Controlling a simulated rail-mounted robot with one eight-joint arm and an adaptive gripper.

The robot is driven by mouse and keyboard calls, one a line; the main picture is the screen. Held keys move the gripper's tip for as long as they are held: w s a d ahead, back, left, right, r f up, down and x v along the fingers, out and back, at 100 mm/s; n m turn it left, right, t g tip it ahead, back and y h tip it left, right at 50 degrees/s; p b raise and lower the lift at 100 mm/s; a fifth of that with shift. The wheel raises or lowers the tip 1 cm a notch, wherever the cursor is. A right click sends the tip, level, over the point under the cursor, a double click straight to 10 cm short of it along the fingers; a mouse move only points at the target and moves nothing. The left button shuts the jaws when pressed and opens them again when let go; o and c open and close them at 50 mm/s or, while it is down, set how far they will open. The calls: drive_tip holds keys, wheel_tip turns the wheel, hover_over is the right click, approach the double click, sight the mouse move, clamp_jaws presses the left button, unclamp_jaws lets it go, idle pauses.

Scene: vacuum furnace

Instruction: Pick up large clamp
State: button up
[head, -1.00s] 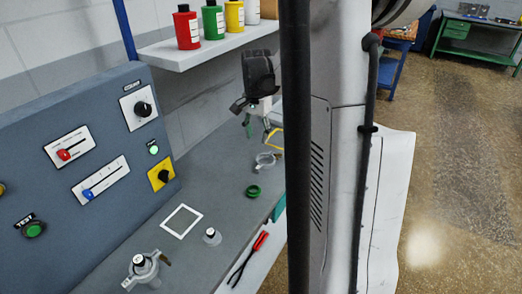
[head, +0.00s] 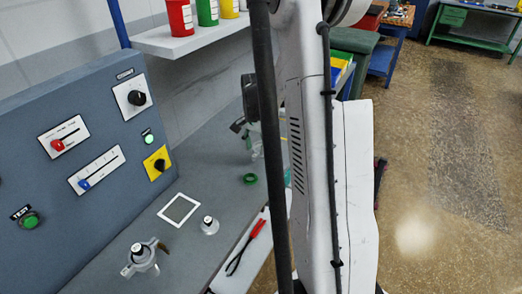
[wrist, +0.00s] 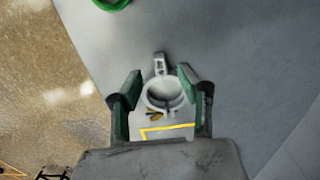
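A grey ring-shaped clamp (wrist: 160,70) with a labelled tab and a small brass-coloured part lies on the bench in the wrist view. My gripper (wrist: 160,78) is open, with one green-padded finger on each side of the clamp. I cannot tell whether the fingers touch it. In the head view my gripper (head: 243,122) is low over the bench, partly hidden by my arm, and the clamp there is mostly hidden. Another grey clamp (head: 150,262) sits around a fitting at the lower left of the head view.
A control panel (head: 75,150) stands to the left. A shelf (head: 185,42) with bottles is above. A yellow outline (wrist: 168,127) shows below the clamp.

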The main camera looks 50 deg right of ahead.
sight(255, 154)
drive_tip(key=shift+f, duration=1.55)
clamp_jaws()
